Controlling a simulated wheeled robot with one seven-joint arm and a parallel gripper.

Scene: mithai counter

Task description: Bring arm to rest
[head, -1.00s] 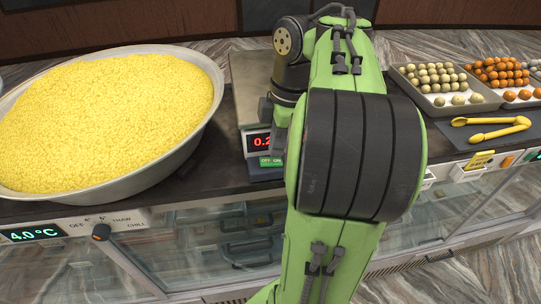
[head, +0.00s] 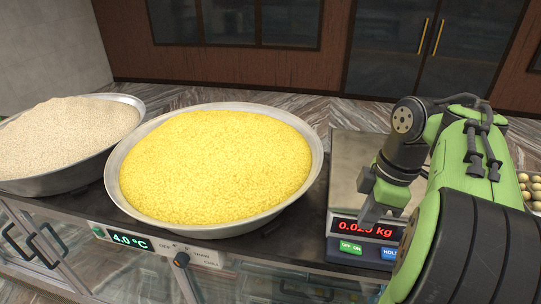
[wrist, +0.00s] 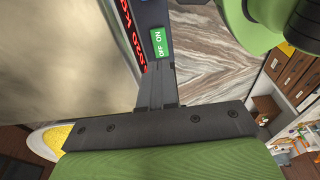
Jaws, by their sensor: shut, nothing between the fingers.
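My gripper (head: 369,212) is in front of the steel scale's pan, just above its display, with the fingers pointing down. In the wrist view my gripper (wrist: 158,75) shows its two fingers pressed together with nothing between them. My green and black arm fills the right side of the head view. The scale (head: 347,160) has a red lit display with some digits partly covered by the gripper. The scale's green OFF/ON button (wrist: 157,43) shows close to the fingertips in the wrist view; I cannot tell whether they touch it.
A wide metal bowl of yellow grains (head: 215,165) stands left of the scale. A bowl of pale grains (head: 65,135) is at the far left. Pale round sweets (head: 532,185) show at the right edge behind my arm. The counter has a glass front with a 4.0 °C display (head: 128,241).

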